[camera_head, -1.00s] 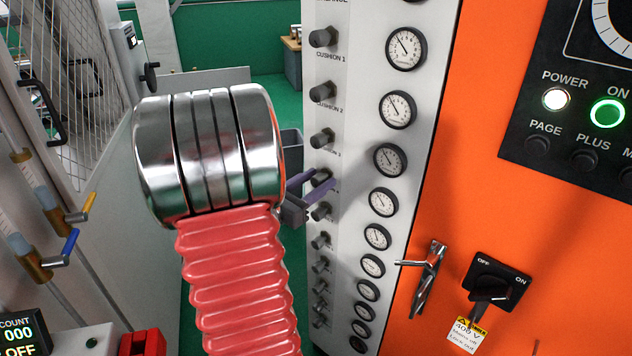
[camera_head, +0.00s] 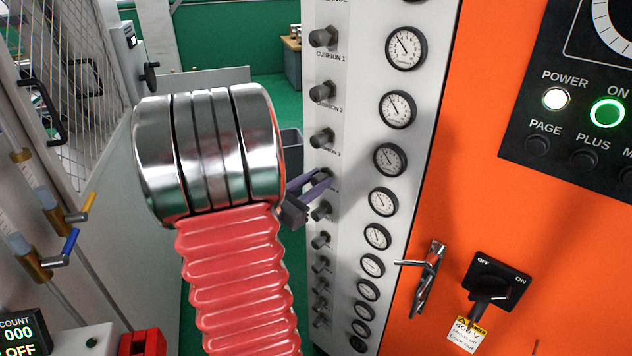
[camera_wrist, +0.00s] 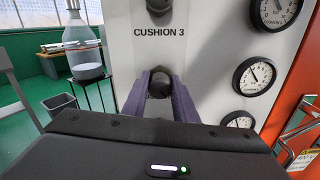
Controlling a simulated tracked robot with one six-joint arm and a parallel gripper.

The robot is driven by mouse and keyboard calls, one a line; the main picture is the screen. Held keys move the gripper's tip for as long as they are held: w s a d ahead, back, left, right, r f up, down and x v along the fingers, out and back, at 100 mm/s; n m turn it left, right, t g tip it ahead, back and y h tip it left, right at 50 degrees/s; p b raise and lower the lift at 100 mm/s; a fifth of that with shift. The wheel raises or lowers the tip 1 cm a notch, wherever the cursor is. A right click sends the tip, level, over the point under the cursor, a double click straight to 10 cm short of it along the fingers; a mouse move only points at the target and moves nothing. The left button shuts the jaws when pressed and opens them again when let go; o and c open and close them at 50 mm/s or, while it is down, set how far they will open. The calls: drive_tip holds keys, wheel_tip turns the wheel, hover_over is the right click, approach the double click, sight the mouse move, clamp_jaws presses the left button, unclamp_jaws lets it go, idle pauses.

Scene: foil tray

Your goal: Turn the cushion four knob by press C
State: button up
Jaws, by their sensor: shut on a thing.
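The dark cushion four knob (camera_head: 320,174) sits on the white panel strip, below the CUSHION 3 label. Its own label, under it, is mostly hidden by a finger. My gripper (camera_head: 323,179) reaches in from the left with its purple fingers on this knob. In the wrist view the knob (camera_wrist: 159,84) sits between the two fingertips of my gripper (camera_wrist: 158,92), one on each side, so the gripper is shut on it. The gauge (camera_head: 389,160) to the upper right of the knob has a dark rim.
More knobs stand close above (camera_head: 322,138) and below (camera_head: 321,210) in the same column, with a row of gauges to the right. A rotary switch (camera_head: 491,280) and a metal handle (camera_head: 429,275) are on the orange cabinet. A bin (camera_wrist: 62,105) stands on the green floor.

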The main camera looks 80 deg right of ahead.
drive_tip(key=o, duration=1)
drive_tip(key=shift+o, duration=0.2)
drive_tip(key=v, duration=1.3)
drive_tip(key=shift+w+a, duration=0.25)
drive_tip(key=shift+a, duration=0.1)
idle(1.7)
